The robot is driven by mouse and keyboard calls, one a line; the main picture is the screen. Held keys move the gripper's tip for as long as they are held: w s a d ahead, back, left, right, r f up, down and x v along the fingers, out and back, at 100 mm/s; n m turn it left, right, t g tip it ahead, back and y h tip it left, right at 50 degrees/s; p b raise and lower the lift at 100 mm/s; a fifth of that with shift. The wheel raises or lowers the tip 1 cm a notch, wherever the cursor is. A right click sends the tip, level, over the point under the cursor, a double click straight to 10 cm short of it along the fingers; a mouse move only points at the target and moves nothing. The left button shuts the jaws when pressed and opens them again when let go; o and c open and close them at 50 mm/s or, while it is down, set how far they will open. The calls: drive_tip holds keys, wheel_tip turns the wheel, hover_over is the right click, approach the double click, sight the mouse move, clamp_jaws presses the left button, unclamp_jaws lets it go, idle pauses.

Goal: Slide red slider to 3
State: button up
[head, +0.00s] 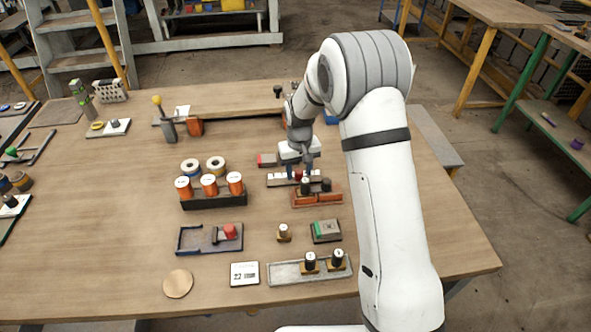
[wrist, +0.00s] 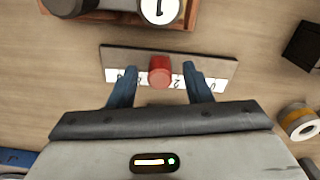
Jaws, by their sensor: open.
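The red slider (wrist: 160,70) is a round red knob on a grey plate (wrist: 112,54) with a white numbered strip. In the wrist view the numbers appear upside down; a 2 shows just right of the knob and a 0 farther right, and other marks are partly hidden by a finger. My gripper (wrist: 160,86) is open, with one blue finger on each side of the knob and a gap on both sides. In the head view my gripper (head: 305,176) is down at the slider plate (head: 277,181), and the knob is largely hidden.
An orange-brown holder (head: 318,198) with dark-topped pegs stands close in front of the slider plate. A dark rack (head: 213,199) with orange cylinders stands to the left. A red-ended block (head: 267,160) lies behind.

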sight(299, 171)
wheel_tip(299, 171, up, 8)
drive_tip(key=shift+f+b, duration=0.1)
drive_tip(key=shift+b, duration=0.2)
idle(0.5)
drive_tip(key=s+d+r+m+t, duration=0.1)
drive_tip(key=s+d+r+m, duration=0.1)
drive_tip(key=s+d+r, duration=0.8)
drive_tip(key=s+d+r+t, duration=0.1)
drive_tip(key=s+d, duration=0.1)
drive_tip(key=s, duration=0.7)
drive_tip(key=s+d+r+m, duration=0.1)
drive_tip(key=s+d, duration=0.1)
drive_tip(key=s, duration=0.8)
drive_tip(key=shift+s+m+t, duration=0.3)
drive_tip(key=shift+t, duration=0.1)
